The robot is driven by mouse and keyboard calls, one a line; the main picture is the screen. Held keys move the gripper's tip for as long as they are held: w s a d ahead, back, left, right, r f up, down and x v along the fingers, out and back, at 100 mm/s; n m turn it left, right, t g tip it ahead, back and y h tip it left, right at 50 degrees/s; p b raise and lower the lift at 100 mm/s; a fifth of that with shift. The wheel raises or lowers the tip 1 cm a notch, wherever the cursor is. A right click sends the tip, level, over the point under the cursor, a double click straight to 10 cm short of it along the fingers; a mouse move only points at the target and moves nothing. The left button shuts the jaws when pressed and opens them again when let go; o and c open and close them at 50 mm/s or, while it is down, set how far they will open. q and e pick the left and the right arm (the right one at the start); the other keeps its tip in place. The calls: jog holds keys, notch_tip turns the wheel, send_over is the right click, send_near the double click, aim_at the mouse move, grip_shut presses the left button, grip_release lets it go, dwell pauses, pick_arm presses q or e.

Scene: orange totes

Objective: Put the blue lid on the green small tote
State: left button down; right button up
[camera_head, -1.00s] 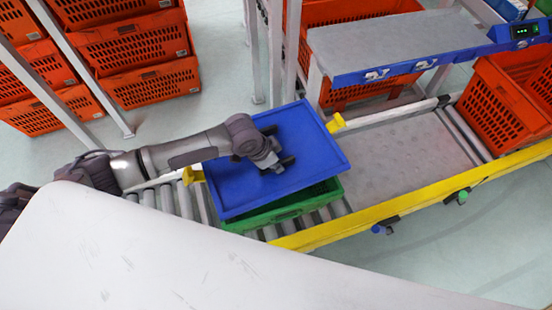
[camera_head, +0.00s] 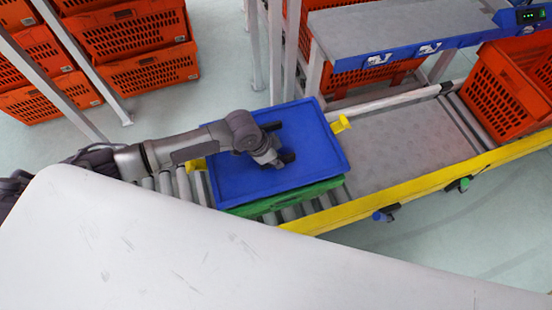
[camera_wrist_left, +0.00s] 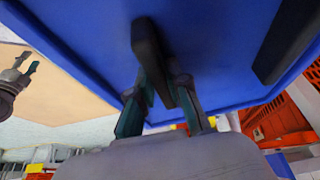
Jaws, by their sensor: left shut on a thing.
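The blue lid (camera_head: 305,150) covers most of the green small tote (camera_head: 290,197) in the head view, close over it. The tote's green edge shows only along the front; I cannot tell whether the lid rests fully on the rim. My left gripper (camera_head: 274,160) is over the lid and shut on a dark bar on its top. In the left wrist view, the fingers (camera_wrist_left: 162,92) close around this dark bar, and the blue lid (camera_wrist_left: 90,30) fills the upper part. My right gripper (camera_wrist_left: 27,68) shows small at the left there, fingers apart, away from the lid.
The tote stands on a roller conveyor with a yellow rail (camera_head: 400,195) and yellow stops (camera_head: 341,124). To its right is a bare grey plate (camera_head: 400,146), then an orange tote (camera_head: 505,95). Stacked orange totes (camera_head: 135,45) stand behind left. A large pale surface (camera_head: 200,265) blocks the foreground.

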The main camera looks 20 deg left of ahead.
pick_arm(q)
jog(key=shift+f+b, duration=1)
jog(key=shift+f, duration=1.3)
jog(key=shift+f, duration=0.3)
jog(key=c, duration=1.1)
grip_release()
jog(key=shift+o, duration=0.2)
jog(key=shift+f, duration=0.1)
